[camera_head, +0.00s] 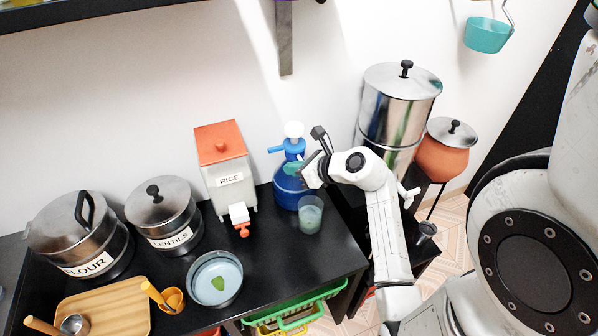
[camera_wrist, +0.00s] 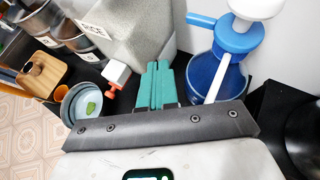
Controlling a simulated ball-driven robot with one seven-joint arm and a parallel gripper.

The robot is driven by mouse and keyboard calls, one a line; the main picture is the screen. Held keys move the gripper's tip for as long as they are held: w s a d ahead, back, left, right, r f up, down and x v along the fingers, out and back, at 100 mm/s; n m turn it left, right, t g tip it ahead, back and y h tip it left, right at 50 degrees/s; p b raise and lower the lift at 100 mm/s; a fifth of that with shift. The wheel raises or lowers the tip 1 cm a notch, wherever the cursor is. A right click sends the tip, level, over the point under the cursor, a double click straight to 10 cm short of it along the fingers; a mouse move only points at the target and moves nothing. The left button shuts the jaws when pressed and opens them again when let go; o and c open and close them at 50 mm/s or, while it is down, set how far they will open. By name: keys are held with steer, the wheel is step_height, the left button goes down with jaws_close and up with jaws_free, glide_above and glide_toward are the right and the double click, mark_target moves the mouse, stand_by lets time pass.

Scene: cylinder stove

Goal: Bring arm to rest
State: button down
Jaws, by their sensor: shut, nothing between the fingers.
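My white arm reaches up from the lower right in the head view. My gripper (camera_head: 294,168) is at its far end, above the black counter and in front of the blue water jug (camera_head: 286,190). In the wrist view my gripper (camera_wrist: 157,68) shows two teal fingers pressed together with nothing between them. The jug with its white pump top (camera_wrist: 215,70) is just right of the fingers there, and the grey rice dispenser (camera_wrist: 130,35) is behind and to the left. A cup (camera_head: 310,214) of clear material stands on the counter below my gripper in the head view.
A bowl (camera_head: 215,278) with a green leaf, the lentils pot (camera_head: 163,213), the flour pot (camera_head: 80,234) and a wooden board (camera_head: 105,308) stand to the left. A tall steel cylinder (camera_head: 399,105) and a clay pot (camera_head: 443,155) stand right of my arm.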

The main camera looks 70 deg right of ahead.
steer(key=shift+s+a+r, duration=0.45)
steer(key=shift+s+a, duration=0.1)
steer(key=shift+a, duration=0.05)
steer(key=shift+s+a+r, duration=0.4)
steer(key=shift+s+a, duration=0.1)
steer(key=shift+a, duration=0.1)
